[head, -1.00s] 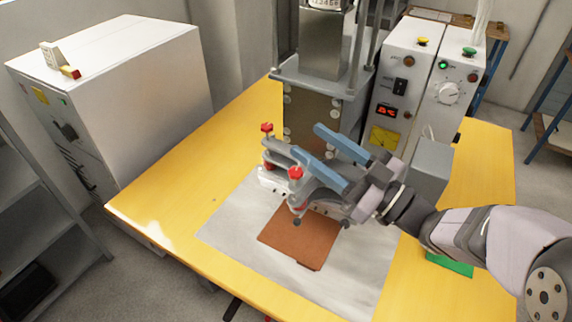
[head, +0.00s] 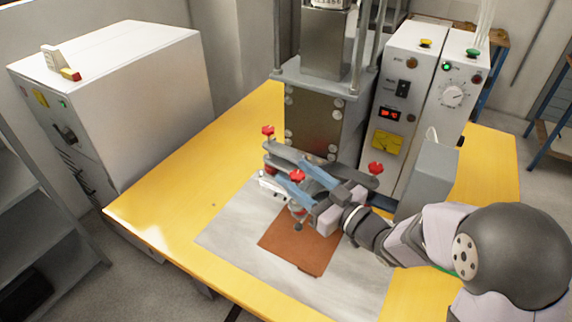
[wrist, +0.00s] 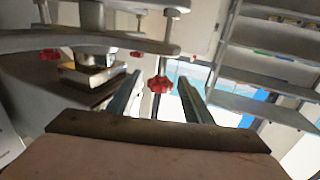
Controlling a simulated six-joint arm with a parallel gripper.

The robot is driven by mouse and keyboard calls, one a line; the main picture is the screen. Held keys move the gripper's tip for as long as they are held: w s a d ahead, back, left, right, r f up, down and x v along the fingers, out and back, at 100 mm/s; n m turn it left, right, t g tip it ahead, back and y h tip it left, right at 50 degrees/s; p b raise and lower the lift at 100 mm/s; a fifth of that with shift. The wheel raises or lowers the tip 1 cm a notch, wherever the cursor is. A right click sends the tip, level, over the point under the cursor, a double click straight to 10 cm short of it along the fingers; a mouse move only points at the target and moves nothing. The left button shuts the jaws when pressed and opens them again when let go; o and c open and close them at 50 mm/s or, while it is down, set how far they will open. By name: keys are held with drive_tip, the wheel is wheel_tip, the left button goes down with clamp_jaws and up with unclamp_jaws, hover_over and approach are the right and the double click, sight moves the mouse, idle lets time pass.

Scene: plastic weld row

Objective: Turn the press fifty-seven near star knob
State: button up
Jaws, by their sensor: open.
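The press (head: 318,120) stands at the back of the yellow table, with a grey plate low at its front carrying red star knobs. The near star knob (head: 297,177) is at the plate's front. My gripper (head: 289,172) reaches in from the right with its two blue fingers open. In the wrist view the knob (wrist: 160,84) shows between the open fingers (wrist: 160,77), with a gap on each side. No contact with it shows.
Other red knobs sit at the back left (head: 268,130) and right (head: 376,168) of the plate. A brown sheet (head: 300,248) lies on a grey mat (head: 235,238) below. A control box (head: 400,110) stands right of the press. The table's left side is clear.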

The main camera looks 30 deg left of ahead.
sight(292, 171)
drive_tip(key=shift+p+x, duration=0.5)
drive_tip(key=shift+x, duration=1.65)
drive_tip(key=c, duration=1)
